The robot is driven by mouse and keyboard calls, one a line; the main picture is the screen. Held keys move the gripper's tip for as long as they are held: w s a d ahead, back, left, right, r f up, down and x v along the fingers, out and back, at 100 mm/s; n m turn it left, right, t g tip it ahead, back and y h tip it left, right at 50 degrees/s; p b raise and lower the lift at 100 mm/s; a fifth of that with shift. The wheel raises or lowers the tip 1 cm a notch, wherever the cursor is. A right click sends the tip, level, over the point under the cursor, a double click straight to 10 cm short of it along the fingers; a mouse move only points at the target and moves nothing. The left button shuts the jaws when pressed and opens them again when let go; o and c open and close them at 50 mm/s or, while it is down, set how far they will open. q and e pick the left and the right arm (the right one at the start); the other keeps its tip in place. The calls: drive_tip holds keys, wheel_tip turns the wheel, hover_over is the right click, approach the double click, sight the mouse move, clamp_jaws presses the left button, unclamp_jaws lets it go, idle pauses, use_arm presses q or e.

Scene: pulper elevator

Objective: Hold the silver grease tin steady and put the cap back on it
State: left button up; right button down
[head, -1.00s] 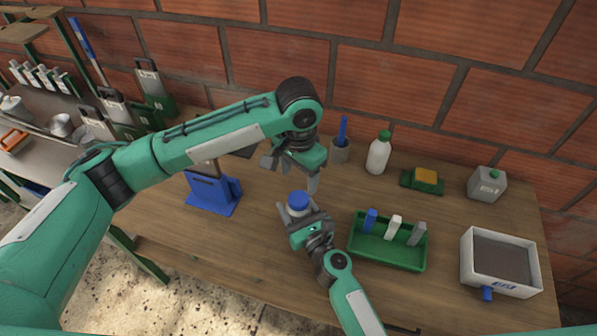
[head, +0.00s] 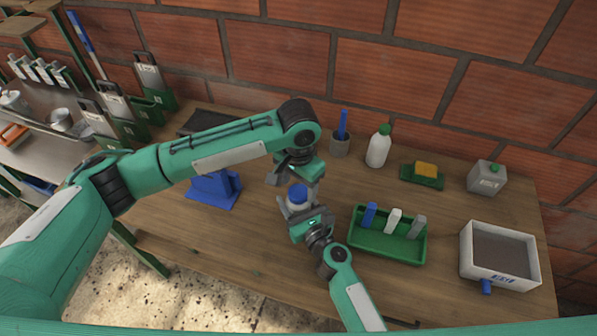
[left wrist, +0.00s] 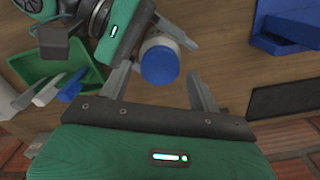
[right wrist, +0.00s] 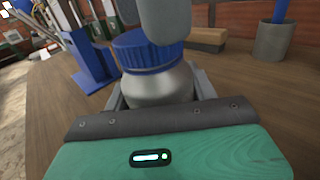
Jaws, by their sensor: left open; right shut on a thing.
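The silver grease tin (right wrist: 160,86) stands upright between the fingers of my right gripper (head: 301,212), which is shut on its body. The blue cap (right wrist: 148,53) sits on top of the tin; I cannot tell whether it is tight. The cap also shows in the head view (head: 297,193) and the left wrist view (left wrist: 159,65). My left gripper (left wrist: 160,78) is open above the tin, with one finger on either side of the cap in its wrist view. I see no clear contact between these fingers and the cap.
A green tray (head: 388,246) with several upright pieces is right of the tin. A blue stand (head: 212,190) is to its left. A grey cup (head: 340,146), a white bottle (head: 378,150) and a sponge (head: 426,170) stand behind. A white box (head: 535,262) is far right.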

use_arm(q)
drive_tip(key=shift+f, duration=0.85)
drive_tip(key=shift+c, duration=0.2)
drive_tip(key=c, duration=1)
drive_tip(key=shift+o, duration=0.2)
drive_tip(key=o, duration=1.1)
drive_tip(key=shift+o, duration=0.2)
wheel_tip(320, 180, up, 12)
